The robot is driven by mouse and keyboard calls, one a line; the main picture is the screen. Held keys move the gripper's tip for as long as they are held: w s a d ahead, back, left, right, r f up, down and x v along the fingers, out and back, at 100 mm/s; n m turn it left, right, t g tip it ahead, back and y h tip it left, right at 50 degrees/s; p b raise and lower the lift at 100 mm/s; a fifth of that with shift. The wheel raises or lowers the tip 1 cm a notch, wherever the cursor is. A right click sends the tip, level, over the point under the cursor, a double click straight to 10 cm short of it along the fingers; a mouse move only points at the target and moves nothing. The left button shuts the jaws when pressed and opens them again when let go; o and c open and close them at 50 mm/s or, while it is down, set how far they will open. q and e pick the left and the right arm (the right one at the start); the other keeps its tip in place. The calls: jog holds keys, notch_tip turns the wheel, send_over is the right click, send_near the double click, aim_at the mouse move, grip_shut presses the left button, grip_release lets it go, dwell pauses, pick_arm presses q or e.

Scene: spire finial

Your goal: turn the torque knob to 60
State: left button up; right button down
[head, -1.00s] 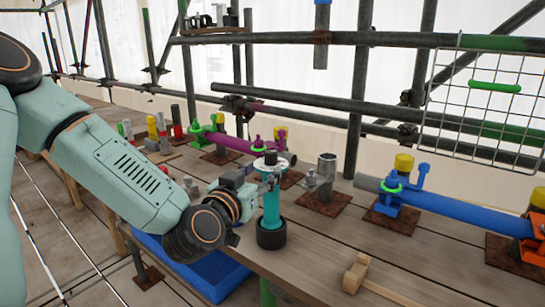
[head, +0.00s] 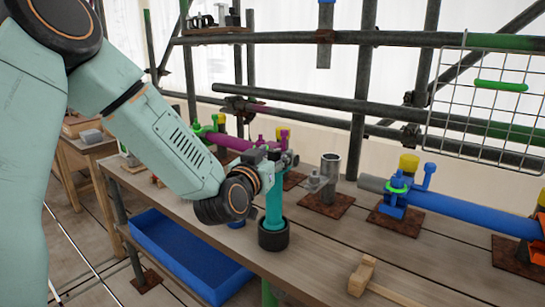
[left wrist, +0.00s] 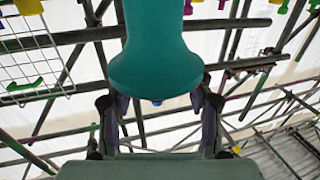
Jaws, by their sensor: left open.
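A teal upright tool (head: 273,205) with a black round base (head: 273,236) stands on the wooden bench. I cannot tell which part of it is the torque knob, and no scale or number is readable. My left gripper (head: 284,160) is at the tool's top end and hides it in the head view. In the left wrist view a large teal body (left wrist: 155,60) with a flared, rounded end fills the space between the open fingers. I cannot tell whether the fingers touch it. My right gripper is in neither view.
A wooden mallet (head: 361,274) lies on the bench at the front. A grey clamp post (head: 329,166) and a blue pipe (head: 460,211) on rusty plates stand to the right. A blue tray (head: 170,250) is below the bench. Scaffold tubes and a wire mesh (head: 490,100) are behind.

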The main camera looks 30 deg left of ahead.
pick_arm(q)
jog(key=shift+d+r, duration=0.15)
jog(key=shift+d, duration=0.25)
jog(key=shift+a, duration=0.4)
jog(key=c, duration=0.6)
jog(key=shift+d, duration=0.25)
jog(key=shift+c, duration=1.4)
grip_shut()
jog(key=shift+a, duration=0.1)
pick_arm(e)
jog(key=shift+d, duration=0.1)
